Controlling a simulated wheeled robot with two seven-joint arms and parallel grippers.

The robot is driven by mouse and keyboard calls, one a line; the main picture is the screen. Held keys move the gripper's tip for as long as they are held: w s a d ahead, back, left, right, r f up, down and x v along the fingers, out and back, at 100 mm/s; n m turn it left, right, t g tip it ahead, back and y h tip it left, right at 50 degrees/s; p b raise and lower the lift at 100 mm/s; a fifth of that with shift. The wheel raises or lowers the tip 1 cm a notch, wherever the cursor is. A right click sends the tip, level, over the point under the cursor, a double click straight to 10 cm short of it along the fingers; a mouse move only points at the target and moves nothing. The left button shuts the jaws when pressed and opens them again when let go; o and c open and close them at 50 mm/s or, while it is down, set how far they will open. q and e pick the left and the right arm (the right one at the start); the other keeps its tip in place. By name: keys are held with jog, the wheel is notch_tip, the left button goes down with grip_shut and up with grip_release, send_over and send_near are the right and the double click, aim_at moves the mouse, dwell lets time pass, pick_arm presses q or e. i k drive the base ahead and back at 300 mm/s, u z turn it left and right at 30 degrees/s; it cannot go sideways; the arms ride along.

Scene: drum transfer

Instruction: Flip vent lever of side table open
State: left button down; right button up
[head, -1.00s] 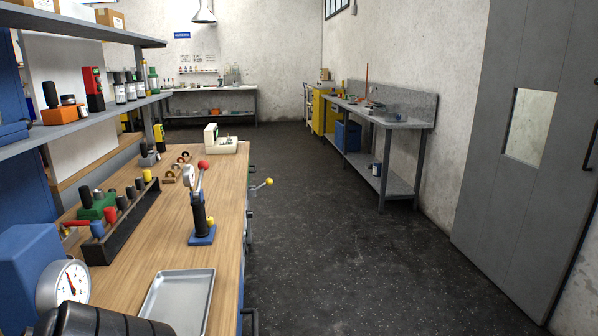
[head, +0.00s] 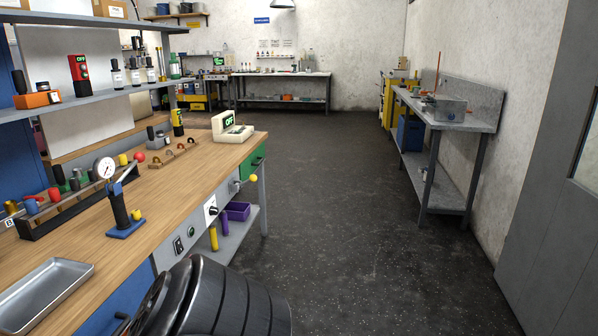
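A grey side table (head: 463,121) stands against the right wall, with a lower shelf. A grey box-like unit (head: 450,110) and an upright orange-red rod (head: 437,75) are on its top. I cannot make out a vent lever there; the parts are too small. Neither of my grippers is in view. A dark ribbed part at the bottom of the head view seems to be my own arm.
A wooden workbench (head: 185,190) runs along the left, holding a gauge press (head: 119,215), a metal tray (head: 45,290) and a tool rack. The dark floor (head: 350,220) between bench and side table is clear. A grey door (head: 545,200) is at right.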

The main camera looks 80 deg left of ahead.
aim_at(252, 178)
jog(key=u, duration=2.75)
jog(key=i, duration=2.4)
jog(key=z, duration=2.9)
jog(key=k, duration=0.1)
jog(key=u, duration=0.8)
